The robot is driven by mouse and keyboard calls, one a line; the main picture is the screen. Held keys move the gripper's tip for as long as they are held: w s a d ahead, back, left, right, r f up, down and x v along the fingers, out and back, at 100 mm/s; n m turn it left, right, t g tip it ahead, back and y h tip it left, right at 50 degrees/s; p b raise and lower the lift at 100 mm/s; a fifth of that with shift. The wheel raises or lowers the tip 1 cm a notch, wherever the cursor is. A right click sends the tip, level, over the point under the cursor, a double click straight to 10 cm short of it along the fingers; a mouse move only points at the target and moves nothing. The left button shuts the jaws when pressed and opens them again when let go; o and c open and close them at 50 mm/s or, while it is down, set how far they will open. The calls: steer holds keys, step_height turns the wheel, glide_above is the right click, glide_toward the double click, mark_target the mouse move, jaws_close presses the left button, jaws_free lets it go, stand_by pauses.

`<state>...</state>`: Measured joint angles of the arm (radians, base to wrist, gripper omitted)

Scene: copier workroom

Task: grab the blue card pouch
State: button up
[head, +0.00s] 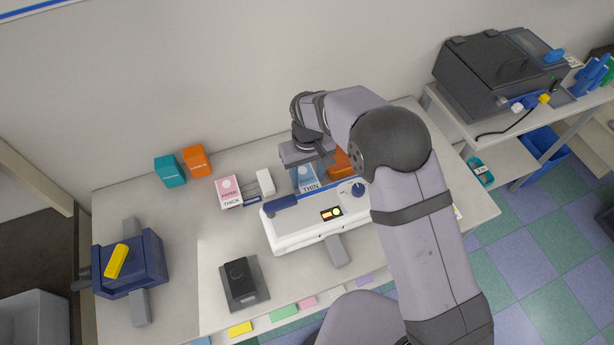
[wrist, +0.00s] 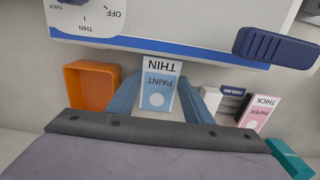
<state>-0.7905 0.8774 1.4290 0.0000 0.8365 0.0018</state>
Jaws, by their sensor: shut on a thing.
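The blue card pouch (head: 306,181) is a small light blue and white pack marked THIN. It stands behind the white laminator-like machine (head: 305,232) in the head view. In the wrist view the pouch (wrist: 159,92) sits upside down in the picture, between my two fingers. My gripper (wrist: 160,84) is shut on it, one finger along each side. In the head view my gripper (head: 303,165) is directly above and behind the pouch, hiding part of it. I cannot tell whether the pouch still touches the table.
A pink pack marked THICK (head: 229,191) and a white box (head: 265,182) stand left of the pouch. An orange open box (wrist: 92,86) is close on the other side. The white machine is close in front. Teal (head: 170,171) and orange (head: 196,160) boxes stand farther left.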

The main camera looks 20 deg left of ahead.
mark_target(307, 181)
step_height(307, 181, up, 10)
steer(key=b, duration=0.2)
steer(key=shift+f, duration=0.15)
